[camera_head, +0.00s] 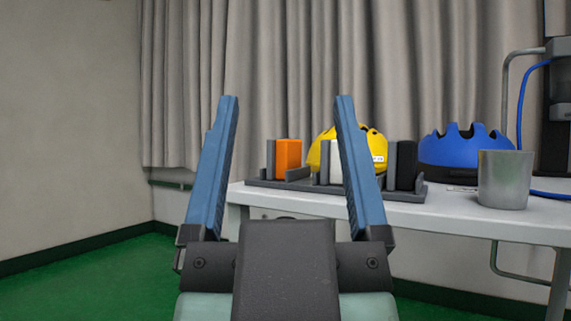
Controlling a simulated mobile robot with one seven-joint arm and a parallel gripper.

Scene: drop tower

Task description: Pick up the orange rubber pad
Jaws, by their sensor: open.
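The orange rubber pad (288,154) stands upright in a dark grey rack (299,174) on the white table, in the rack's left slot. Its lower part is partly hidden by the rack's low front edge. My gripper (286,100) is open and empty, with its two blue fingers pointing up in the picture and spread wide. A white pad (336,162) and a black pad (406,165) stand in the same rack to the right. My right finger covers part of the white pad.
A yellow helmet (322,148) sits behind the rack and a blue helmet (464,148) to its right. A grey metal cup (505,180) stands near the front edge of the white table (455,215). A blue cable and dark stand are at far right. Grey curtains hang behind.

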